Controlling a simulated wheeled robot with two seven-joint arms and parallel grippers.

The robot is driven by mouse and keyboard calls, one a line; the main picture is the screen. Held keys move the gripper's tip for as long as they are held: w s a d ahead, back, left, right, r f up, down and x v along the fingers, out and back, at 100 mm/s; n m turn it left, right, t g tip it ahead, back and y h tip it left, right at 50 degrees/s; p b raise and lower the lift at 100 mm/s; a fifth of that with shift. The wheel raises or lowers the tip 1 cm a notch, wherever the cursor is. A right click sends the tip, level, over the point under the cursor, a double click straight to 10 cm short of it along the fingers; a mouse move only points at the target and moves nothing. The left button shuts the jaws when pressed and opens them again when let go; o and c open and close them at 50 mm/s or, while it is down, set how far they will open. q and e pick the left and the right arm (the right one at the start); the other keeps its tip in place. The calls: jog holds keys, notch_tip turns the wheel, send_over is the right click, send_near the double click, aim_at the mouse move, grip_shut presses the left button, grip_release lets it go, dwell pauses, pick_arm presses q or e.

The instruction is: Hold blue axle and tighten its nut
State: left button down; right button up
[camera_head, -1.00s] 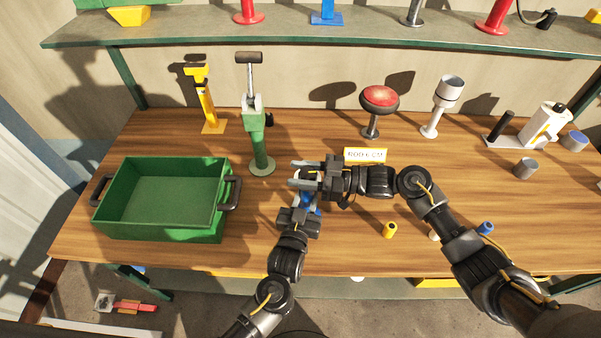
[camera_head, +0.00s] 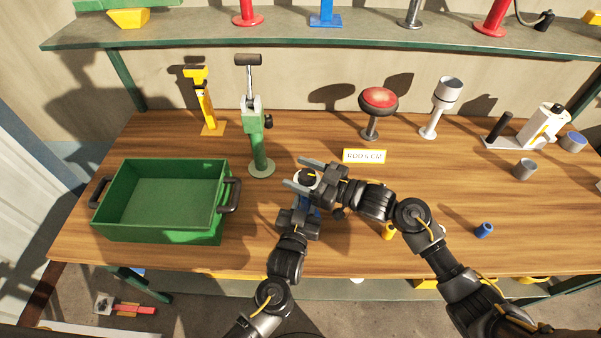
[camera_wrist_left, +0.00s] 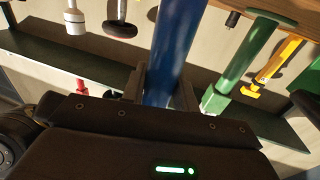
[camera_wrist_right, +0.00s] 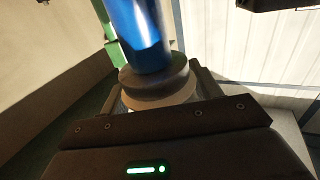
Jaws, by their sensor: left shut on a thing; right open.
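My left gripper (camera_head: 298,218) is shut on the blue axle (camera_wrist_left: 168,50), which runs up between its fingers in the left wrist view. In the head view only a little of the axle's blue (camera_head: 318,211) shows, beside my grippers. In the right wrist view the axle (camera_wrist_right: 140,35) carries a round grey nut (camera_wrist_right: 160,85) at its end. My right gripper (camera_head: 303,174) is open, with its fingers on either side of the nut. I cannot tell whether they touch it. The nut is mostly hidden by the right gripper in the head view.
A green crate (camera_head: 224,218) stands at left.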

jog(key=v, duration=1.2)
jog(key=v, duration=1.2)
jog(key=shift+w, duration=0.1)
dwell(0.5)
jog(key=w+a+f+n+g+y, duration=0.2)
jog(key=w+a+n+g+y, duration=0.3)
jog(key=a+g, duration=0.55)
jog(key=w+r+n+g+h, duration=0.2)
jog(key=w+n+g+h, duration=0.15)
jog(key=w, duration=0.45)
jog(key=shift+n+h, duration=0.25)
jog(key=shift+h, duration=0.2)
jog(key=x, duration=1.2)
jog(key=shift+s+a, duration=0.1)
jog(key=shift+a, duration=0.1)
